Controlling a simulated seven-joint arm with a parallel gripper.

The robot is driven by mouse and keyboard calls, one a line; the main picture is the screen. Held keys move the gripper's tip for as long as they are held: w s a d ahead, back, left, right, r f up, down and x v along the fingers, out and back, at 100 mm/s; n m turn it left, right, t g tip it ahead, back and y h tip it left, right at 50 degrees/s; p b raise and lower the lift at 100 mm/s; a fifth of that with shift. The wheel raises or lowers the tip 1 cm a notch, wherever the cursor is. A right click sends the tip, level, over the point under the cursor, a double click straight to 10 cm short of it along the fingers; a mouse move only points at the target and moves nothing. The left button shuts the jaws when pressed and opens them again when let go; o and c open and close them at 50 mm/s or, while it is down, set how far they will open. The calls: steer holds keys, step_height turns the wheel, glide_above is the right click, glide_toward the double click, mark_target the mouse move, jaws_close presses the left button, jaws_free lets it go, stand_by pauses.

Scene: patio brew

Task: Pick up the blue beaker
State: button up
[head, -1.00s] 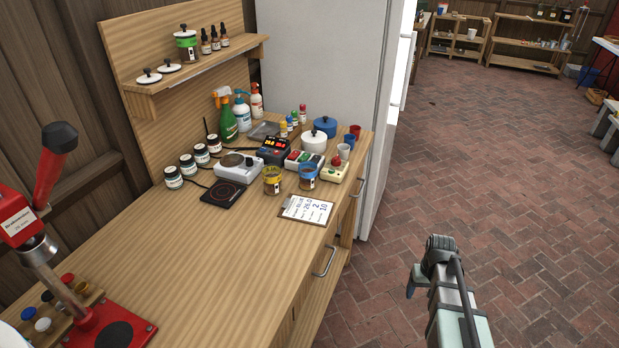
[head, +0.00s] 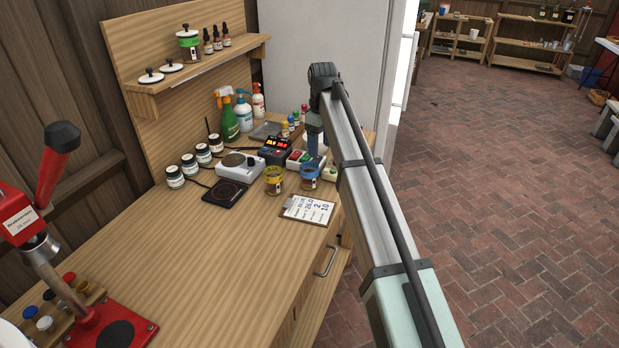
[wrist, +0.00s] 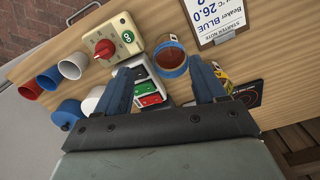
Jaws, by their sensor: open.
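The blue-banded glass beaker (head: 309,177) holds brownish contents and stands on the wooden bench, left of my arm in the head view. In the wrist view the beaker (wrist: 171,62) lies just beyond my fingertips, near the gap between them. My gripper (head: 313,151) is above the bench behind the beaker, and in the wrist view my gripper (wrist: 162,80) is open, with nothing held between its blue fingers. A yellow-banded beaker (head: 273,182) stands to the left; my right finger partly hides it in the wrist view.
A clipboard (head: 307,209) lies in front of the beakers. A switch box (wrist: 143,93) shows between my fingers. A box with a red knob (wrist: 112,40), cups (wrist: 72,64) and a blue pot (wrist: 66,113) are close by.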

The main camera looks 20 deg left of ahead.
step_height(320, 180, up, 3)
steer(key=a, duration=0.3)
glide_above(309, 175)
steer(key=w, duration=0.3)
step_height(309, 175, down, 8)
steer(key=shift+n, duration=0.4)
steer(key=shift+s+a+f, duration=0.1)
steer(key=shift+a+f, duration=0.1)
steer(key=shift+f, duration=1.2)
steer(key=shift+a+f, duration=0.2)
steer(key=shift+f, duration=1.2)
steer(key=c, duration=0.8)
steer(key=shift+r, duration=0.2)
